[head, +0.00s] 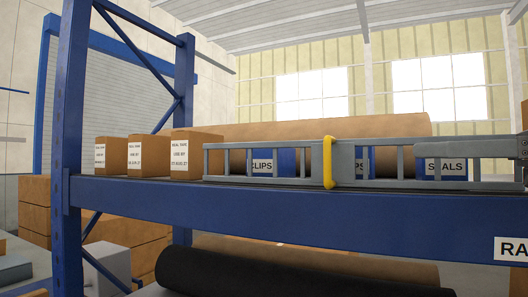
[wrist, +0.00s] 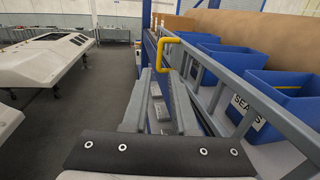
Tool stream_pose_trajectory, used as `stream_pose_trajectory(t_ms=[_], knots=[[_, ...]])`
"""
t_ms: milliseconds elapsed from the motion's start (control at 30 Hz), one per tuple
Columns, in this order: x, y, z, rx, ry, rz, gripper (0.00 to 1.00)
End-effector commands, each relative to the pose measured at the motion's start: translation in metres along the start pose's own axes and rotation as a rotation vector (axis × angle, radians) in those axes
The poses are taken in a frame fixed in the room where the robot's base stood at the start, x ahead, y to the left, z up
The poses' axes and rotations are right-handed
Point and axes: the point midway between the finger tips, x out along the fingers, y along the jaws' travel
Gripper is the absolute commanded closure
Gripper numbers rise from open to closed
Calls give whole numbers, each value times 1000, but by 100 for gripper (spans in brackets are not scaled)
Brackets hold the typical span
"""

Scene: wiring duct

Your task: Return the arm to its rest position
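My gripper (wrist: 160,76) shows in the wrist view with two grey fingers apart and nothing held between them. A yellow handle (head: 329,162) stands on the grey rail (head: 228,162) along the shelf front. In the wrist view the yellow handle (wrist: 178,42) lies beyond the fingertips, apart from them. Most of my arm is out of view.
Blue bins (head: 271,161) stand behind the rail, with cardboard boxes (head: 196,155) to their left and a large brown roll (head: 390,125) behind. A blue upright (head: 72,120) bounds the shelf. In the wrist view, open floor (wrist: 75,115) lies left, beside a pale panel (wrist: 40,62).

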Motion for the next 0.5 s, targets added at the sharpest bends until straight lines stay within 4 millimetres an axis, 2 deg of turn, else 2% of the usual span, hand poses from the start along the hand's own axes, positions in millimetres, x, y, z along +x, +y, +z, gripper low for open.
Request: stream_pose_trajectory(t_ms=[333, 433, 500], knots=[[1, 0, -1, -3, 3, 0, 74], [8, 1, -12, -36, 31, 2, 74], [19, 3, -30, -89, 77, 5, 74]])
